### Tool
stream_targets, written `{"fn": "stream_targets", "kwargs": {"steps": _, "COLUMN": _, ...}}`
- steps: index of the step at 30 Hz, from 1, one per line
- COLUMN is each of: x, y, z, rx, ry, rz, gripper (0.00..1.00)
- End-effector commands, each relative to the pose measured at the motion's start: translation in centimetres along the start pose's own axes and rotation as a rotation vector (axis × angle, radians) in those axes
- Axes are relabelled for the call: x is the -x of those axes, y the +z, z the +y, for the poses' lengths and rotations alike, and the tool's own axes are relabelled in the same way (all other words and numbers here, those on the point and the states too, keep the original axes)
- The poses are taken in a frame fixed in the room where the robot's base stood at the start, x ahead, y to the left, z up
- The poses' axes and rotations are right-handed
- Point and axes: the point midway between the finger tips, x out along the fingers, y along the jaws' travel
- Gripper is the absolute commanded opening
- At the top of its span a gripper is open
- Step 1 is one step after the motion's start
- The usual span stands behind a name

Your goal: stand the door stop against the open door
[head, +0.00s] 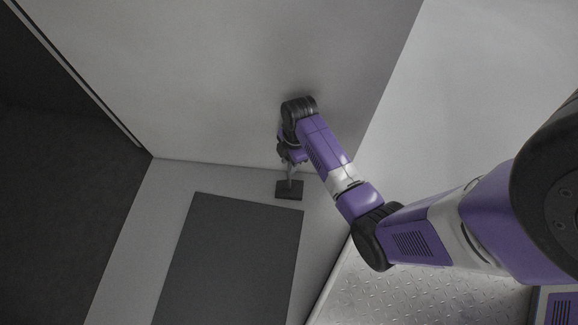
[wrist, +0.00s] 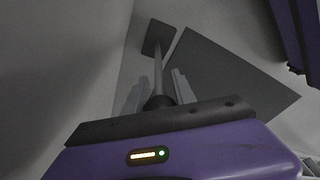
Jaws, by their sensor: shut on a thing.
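The door stop has a dark square base (head: 289,190), a thin grey rod and a dark round end. In the wrist view, its rod (wrist: 159,68) runs away from my gripper (wrist: 159,92) to the base. The gripper is shut on the door stop near the dark round end, one finger on each side. In the head view, my gripper (head: 290,163) is above the base and partly hidden by my wrist. A large pale upright panel (head: 220,80), which looks like the door, stands behind it. The base is close to its bottom edge; I cannot tell whether it touches panel or floor.
A dark grey flat rectangle, like a mat (head: 230,260), lies on the pale floor just in front of the base; it also shows in the wrist view (wrist: 225,80). A dark area (head: 60,190) is at the left. Pale floor (head: 135,235) is clear left of the mat.

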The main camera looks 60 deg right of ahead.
Motion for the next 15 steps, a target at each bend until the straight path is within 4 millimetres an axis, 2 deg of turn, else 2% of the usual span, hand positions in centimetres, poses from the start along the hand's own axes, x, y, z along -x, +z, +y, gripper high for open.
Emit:
{"fn": "stream_targets", "kwargs": {"steps": 1, "x": -1.09, "y": 0.13, "z": 0.06, "rx": 0.0, "ry": 0.0, "rz": 0.0, "gripper": 0.0}}
{"fn": "stream_targets", "kwargs": {"steps": 3, "x": -1.7, "y": 0.21, "z": 0.09, "rx": 0.0, "ry": 0.001, "rz": 0.0, "gripper": 0.0}}
{"fn": "stream_targets", "kwargs": {"steps": 15, "x": -1.97, "y": 0.23, "z": 0.1, "rx": 0.0, "ry": 0.002, "rz": 0.0, "gripper": 0.0}}
